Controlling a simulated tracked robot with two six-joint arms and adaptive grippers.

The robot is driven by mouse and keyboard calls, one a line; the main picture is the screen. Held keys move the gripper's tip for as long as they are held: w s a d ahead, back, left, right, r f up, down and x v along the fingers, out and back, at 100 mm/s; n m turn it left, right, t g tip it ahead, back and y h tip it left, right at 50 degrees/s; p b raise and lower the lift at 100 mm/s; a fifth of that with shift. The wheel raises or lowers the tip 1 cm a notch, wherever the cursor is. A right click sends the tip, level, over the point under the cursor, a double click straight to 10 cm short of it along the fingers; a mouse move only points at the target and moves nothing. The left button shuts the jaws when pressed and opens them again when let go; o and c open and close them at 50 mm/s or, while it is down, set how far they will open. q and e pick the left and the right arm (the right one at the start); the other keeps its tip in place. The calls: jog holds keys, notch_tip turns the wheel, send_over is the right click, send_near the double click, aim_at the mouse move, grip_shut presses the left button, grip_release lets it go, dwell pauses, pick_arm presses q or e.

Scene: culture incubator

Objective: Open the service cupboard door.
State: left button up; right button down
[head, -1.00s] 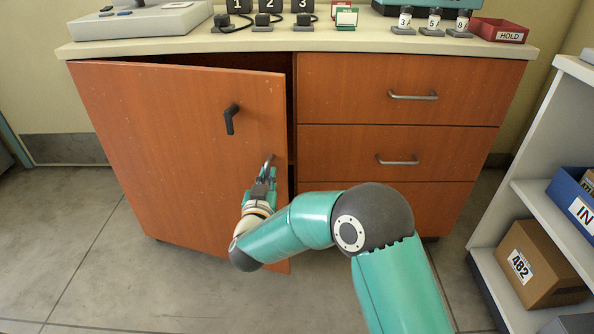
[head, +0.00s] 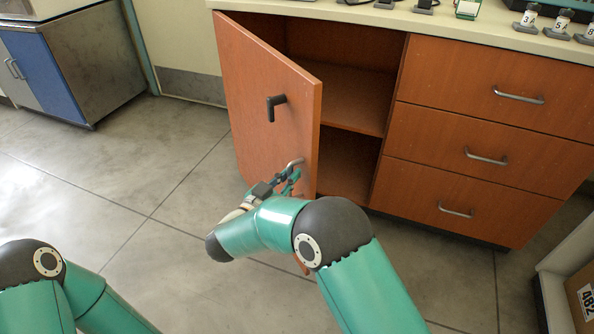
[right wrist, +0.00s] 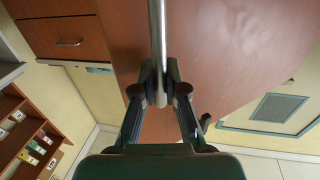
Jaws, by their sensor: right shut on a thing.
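The service cupboard door (head: 245,75) is an orange-brown wooden panel, hinged on its left side. It stands well open, and the cupboard's inside with a shelf (head: 345,95) shows. A black lever (head: 270,108) sits on the door's face, with a metal bar handle (head: 294,163) lower down near its free edge. My right gripper (head: 286,180) is at this handle. In the right wrist view the fingers (right wrist: 161,95) are closed around the metal bar (right wrist: 157,35), in front of the door panel (right wrist: 235,45). My left arm shows at the lower left; its gripper is out of view.
Drawers with metal handles (head: 518,97) are right of the opening. A shelf unit with a box (head: 583,295) is at the lower right. A blue-fronted cabinet (head: 45,75) stands far left; floor between is clear.

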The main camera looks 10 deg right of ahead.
jog(key=shift+a, duration=0.15)
jog(key=c, duration=1.2)
grip_release()
